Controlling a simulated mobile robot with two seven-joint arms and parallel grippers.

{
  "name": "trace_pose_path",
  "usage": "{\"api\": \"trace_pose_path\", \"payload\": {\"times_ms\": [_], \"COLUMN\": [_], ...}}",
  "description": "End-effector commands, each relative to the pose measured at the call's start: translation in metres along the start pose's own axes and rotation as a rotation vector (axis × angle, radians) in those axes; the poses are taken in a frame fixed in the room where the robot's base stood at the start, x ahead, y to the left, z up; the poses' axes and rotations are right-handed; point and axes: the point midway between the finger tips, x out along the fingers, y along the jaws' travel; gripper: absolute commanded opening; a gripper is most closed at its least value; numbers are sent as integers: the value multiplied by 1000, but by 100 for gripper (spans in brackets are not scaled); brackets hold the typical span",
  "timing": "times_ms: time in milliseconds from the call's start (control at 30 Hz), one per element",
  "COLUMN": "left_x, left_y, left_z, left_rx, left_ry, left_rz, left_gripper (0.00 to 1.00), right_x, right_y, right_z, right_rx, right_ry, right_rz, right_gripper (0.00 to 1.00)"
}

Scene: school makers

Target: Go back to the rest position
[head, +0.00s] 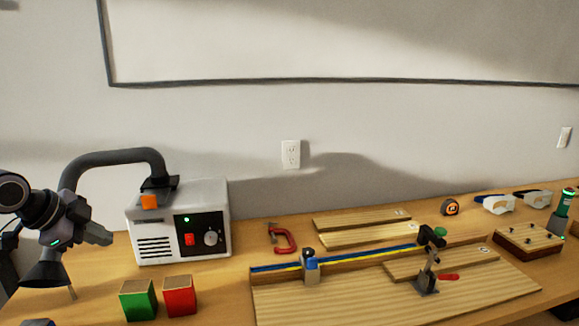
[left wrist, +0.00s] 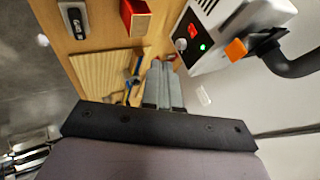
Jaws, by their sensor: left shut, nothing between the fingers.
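My left gripper (head: 97,234) is at the left of the head view, raised beside the white box with the black hose. Its grey fingers are together and hold nothing. In the left wrist view the fingers (left wrist: 163,86) point away over the bench, closed and empty. The hose and its dark cone show close around and below my left wrist in the head view; I cannot tell whether they touch it. My right gripper is in neither view.
The white box (head: 207,205) stands on the wooden bench with its black hose (head: 115,157) arching left. Green (head: 138,301) and red (head: 180,297) blocks sit in front. A red clamp (head: 285,240), a wooden jig board (head: 350,300) and a tape measure (head: 450,207) lie further right.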

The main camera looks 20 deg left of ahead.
Motion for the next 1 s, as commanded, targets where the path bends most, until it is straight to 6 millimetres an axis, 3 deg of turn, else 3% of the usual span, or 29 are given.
{"api": "trace_pose_path", "payload": {"times_ms": [33,200,333,467,600,767,867,1000], "left_x": [24,52,56,54,55,65,76,92], "left_y": [25,66,87,98,107,127,152,205], "left_z": [-23,-89,-127,-145,-141,-112,-87,-54], "left_rx": [28,66,9,-113,-295,-523,-653,-796], "left_ry": [131,488,709,836,843,693,531,260], "left_rz": [26,-38,-160,-327,-505,-648,-678,-621], "left_gripper": [0,0,0,0,0,0,0,0], "right_x": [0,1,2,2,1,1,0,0], "right_y": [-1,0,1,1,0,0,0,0], "right_z": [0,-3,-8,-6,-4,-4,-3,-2], "right_rx": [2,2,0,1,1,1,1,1], "right_ry": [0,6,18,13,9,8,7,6], "right_rz": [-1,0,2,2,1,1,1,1], "right_gripper": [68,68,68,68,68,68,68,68]}}
